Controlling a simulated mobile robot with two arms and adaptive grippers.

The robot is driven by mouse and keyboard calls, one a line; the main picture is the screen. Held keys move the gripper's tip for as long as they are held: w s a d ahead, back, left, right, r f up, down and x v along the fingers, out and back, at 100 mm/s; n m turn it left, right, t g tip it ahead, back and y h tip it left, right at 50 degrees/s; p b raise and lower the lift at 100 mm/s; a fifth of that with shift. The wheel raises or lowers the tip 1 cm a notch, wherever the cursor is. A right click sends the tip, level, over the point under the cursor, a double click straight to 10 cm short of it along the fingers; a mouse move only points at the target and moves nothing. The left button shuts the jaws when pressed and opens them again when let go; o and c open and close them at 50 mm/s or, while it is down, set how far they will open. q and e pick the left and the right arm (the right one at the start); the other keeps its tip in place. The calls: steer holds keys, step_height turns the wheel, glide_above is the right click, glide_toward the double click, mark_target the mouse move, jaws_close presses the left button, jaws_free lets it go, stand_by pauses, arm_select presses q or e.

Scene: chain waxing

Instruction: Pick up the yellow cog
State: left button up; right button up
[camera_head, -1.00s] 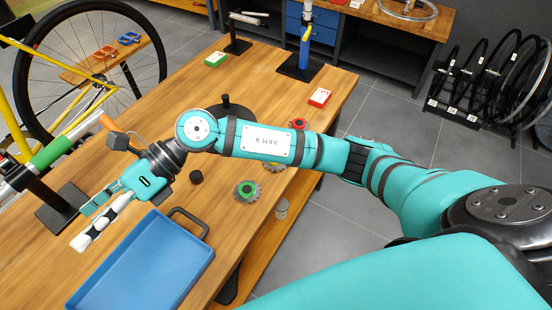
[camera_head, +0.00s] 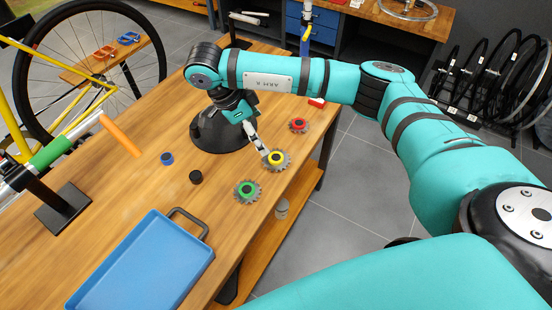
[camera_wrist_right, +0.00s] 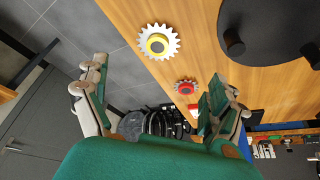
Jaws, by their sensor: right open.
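The yellow cog (camera_head: 276,158) lies flat on the wooden table (camera_head: 125,165) near its right edge, a toothed metal ring with a yellow centre. It also shows in the right wrist view (camera_wrist_right: 158,42), above and between the fingers. My right gripper (camera_head: 262,154) is open in the head view, with its fingertips close by the left of the yellow cog. In the right wrist view my right gripper (camera_wrist_right: 157,95) is spread wide with nothing between its fingers. Whether a fingertip touches the cog I cannot tell. My left gripper is not in view.
A green cog (camera_head: 247,191) lies just nearer than the yellow one, and a red cog (camera_head: 299,125) lies beyond it. A round black base (camera_head: 218,140) stands left of the gripper. A blue tray (camera_head: 140,262) lies at the front. Small black and blue pieces sit between.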

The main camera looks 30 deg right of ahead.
glide_above(276, 157)
steer(key=a, duration=0.2)
steer(key=f, duration=0.5)
steer(key=shift+w+a+f, duration=0.1)
steer(key=shift+w+f, duration=0.3)
steer(key=x, duration=0.2)
steer(key=p+x, duration=0.1)
steer(key=x, duration=0.1)
steer(key=shift+s, duration=0.25)
steer(key=shift+f, duration=0.6)
steer(key=c, duration=1.2)
steer(key=shift+r, duration=0.1)
